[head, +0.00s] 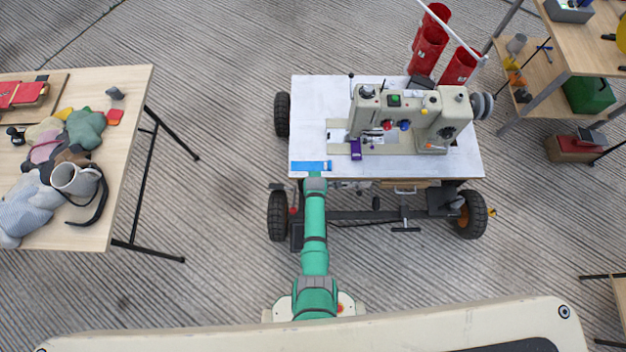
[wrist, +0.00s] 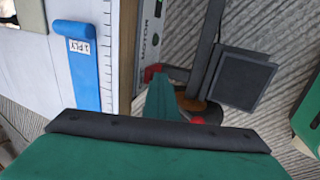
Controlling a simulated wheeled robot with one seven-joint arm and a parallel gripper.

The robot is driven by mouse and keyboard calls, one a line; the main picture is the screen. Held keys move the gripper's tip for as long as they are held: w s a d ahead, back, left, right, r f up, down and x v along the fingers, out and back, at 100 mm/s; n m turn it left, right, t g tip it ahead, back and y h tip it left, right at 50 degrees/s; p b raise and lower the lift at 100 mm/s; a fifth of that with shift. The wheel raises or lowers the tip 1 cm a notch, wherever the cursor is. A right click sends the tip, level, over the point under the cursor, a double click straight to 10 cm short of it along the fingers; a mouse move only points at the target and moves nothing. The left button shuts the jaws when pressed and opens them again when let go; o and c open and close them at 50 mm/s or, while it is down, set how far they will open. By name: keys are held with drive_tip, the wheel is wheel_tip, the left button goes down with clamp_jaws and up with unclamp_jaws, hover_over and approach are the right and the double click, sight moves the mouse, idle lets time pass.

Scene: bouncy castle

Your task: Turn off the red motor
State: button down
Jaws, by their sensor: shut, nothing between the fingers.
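In the wrist view, a strip marked "MOTOR" (wrist: 151,40) runs along the table edge. A small red part (wrist: 152,71) sits just below it, close to my gripper (wrist: 162,84). I cannot tell whether they touch. No whole red motor shows clearly; the red part may be its switch. My gripper is shut and empty, pointing at the tabletop's side. In the head view, my green arm reaches the front left edge of the white sewing table (head: 310,95), and the fingertips are hidden there. The sewing machine (head: 410,118) stands on that table.
A blue bar (head: 311,166) lies at the table's front left corner; it reads "1 PLY" in the wrist view. A dark square block (wrist: 242,79) is right of my gripper. A wooden table (head: 127,95) stands left, red canisters (head: 430,48) behind.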

drive_tip(key=shift+w+d+r, duration=0.15)
drive_tip(key=shift+w+r, duration=0.15)
drive_tip(key=shift+w, duration=0.2)
drive_tip(key=shift+w+d+r, duration=0.15)
drive_tip(key=shift+w+r, duration=0.15)
drive_tip(key=shift+w, duration=0.15)
drive_tip(key=shift+r, duration=0.7)
drive_tip(key=shift+a, duration=0.1)
drive_tip(key=shift+s+a, duration=0.1)
drive_tip(key=s, duration=0.5)
drive_tip(key=w+v, duration=0.1)
drive_tip(key=v, duration=0.8)
drive_tip(key=shift+r, duration=0.4)
